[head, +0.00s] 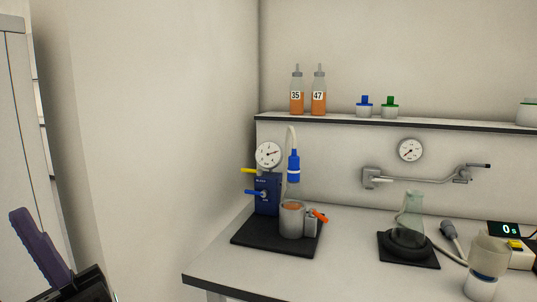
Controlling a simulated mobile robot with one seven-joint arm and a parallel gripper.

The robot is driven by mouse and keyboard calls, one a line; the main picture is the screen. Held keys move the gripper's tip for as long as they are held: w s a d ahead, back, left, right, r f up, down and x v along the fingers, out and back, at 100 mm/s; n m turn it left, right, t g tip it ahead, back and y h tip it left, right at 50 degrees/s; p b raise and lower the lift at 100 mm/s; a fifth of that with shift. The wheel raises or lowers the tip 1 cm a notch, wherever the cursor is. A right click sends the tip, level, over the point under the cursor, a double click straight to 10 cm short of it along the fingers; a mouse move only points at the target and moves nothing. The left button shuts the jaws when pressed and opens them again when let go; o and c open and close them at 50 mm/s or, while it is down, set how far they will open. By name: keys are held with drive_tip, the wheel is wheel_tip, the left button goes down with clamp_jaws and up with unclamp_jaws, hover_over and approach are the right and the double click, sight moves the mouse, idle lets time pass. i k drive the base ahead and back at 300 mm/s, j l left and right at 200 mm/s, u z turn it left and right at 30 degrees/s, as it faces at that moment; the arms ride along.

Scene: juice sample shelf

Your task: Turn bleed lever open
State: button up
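A dark blue valve block (268,207) stands on a black mat at the left end of the bench. A yellow lever (250,170) and a blue lever (254,192) stick out to its left. An orange-red lever (320,215) slants down to the right from the fitting beside the grey cup (291,220). No readable label shows which is the bleed lever. My gripper (42,248) shows only partly at the lower left, as a dark purple finger above a black body. It is far from the levers, and its opening cannot be made out.
A round gauge (267,154) tops the block, and a blue-capped tube (293,166) hangs above the cup. The shelf (430,123) holds bottles 35 and 47. A flask (412,212), timer (508,230) and jar (484,270) stand right. The bench front (330,275) is clear; a wall borders its left.

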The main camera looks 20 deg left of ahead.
sight(258, 172)
drive_tip(key=i+l+u, duration=0.25)
drive_tip(key=i+u, duration=0.25)
drive_tip(key=i+l+u, duration=0.5)
drive_tip(key=i, duration=0.1)
